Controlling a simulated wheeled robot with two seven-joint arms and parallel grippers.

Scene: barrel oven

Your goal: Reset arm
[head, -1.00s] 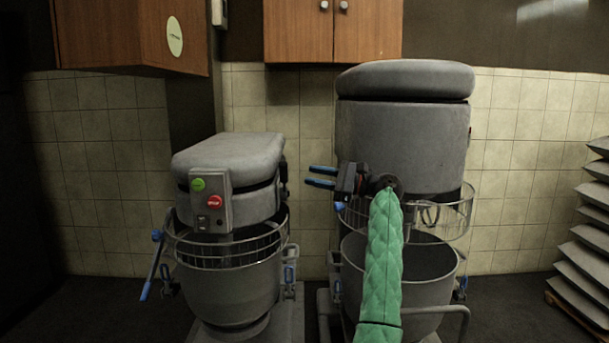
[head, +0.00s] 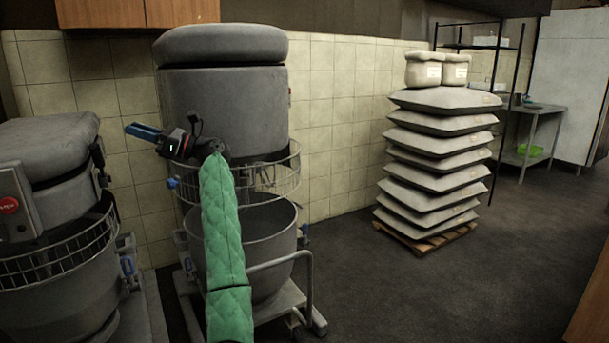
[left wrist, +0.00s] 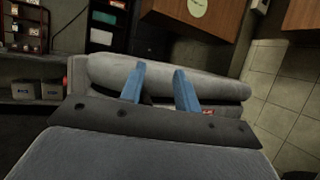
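My left arm, in a green quilted sleeve, reaches up from the bottom of the head view. Its gripper (head: 143,131) has blue fingers and points left, in front of the tall grey mixer (head: 222,95). In the left wrist view, the two blue fingers of the gripper (left wrist: 160,78) are spread apart with nothing between them. Behind them is a long grey padded-looking shape (left wrist: 215,88), apparently the top of a mixer. My right gripper is in neither current view.
A smaller mixer (head: 45,150) stands at the left. Stacked sacks (head: 435,155) sit on a wooden pallet (head: 430,243) at the right. A metal table (head: 540,112) and a shelf rack stand farther back. The dark floor (head: 400,295) at front right is clear.

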